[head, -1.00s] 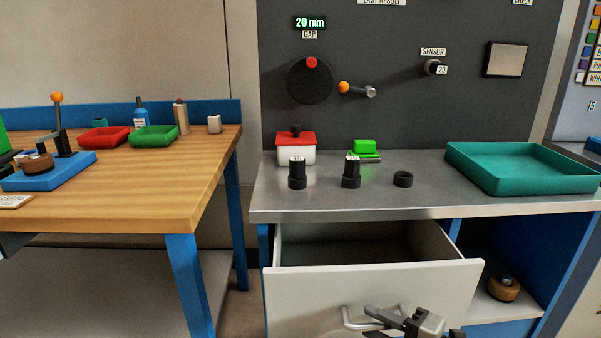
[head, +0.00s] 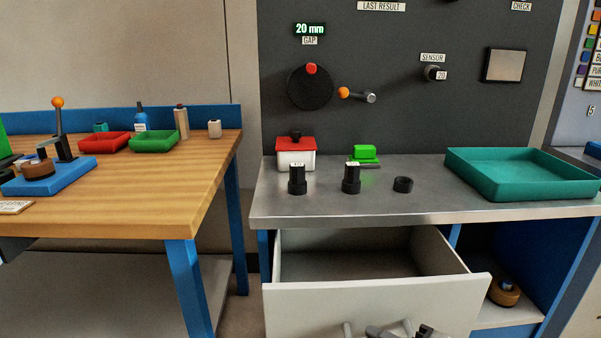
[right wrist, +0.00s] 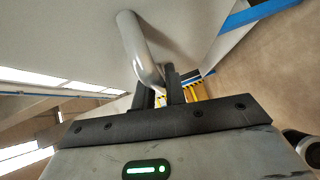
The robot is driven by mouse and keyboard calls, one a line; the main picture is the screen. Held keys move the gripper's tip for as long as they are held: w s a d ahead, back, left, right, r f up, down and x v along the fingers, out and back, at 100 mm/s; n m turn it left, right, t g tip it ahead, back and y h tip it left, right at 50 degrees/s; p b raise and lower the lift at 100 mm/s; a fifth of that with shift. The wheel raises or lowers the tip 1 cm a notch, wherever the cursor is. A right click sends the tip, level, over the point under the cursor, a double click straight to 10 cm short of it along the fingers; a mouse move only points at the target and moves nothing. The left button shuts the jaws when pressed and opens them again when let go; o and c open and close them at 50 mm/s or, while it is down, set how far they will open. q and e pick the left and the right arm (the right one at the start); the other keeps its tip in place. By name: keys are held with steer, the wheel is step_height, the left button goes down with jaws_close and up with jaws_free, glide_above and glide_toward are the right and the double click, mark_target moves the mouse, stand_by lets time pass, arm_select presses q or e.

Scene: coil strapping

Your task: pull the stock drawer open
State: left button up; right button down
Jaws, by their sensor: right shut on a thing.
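The stock drawer (head: 370,306) under the steel bench stands pulled out, and its empty-looking inside shows behind the pale front. Its bar handle (head: 348,329) is at the bottom edge of the head view, partly cut off. In the right wrist view the handle (right wrist: 143,52) runs down to my right gripper (right wrist: 172,88), whose fingers are shut on it. In the head view only the top of my right gripper (head: 385,332) shows, at the handle. My left gripper is not in view.
The steel bench top (head: 330,207) above carries a green tray (head: 520,185), a red-lidded box (head: 295,155) and black cylindrical parts. An open blue compartment with a brown coil (head: 503,293) is right of the drawer. A wooden table (head: 120,200) stands at the left.

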steer(key=s, duration=0.6)
steer(key=shift+d, duration=0.15)
steer(key=c, duration=0.8)
jaws_free()
steer(key=v, duration=0.6)
steer(key=shift+b, duration=0.3)
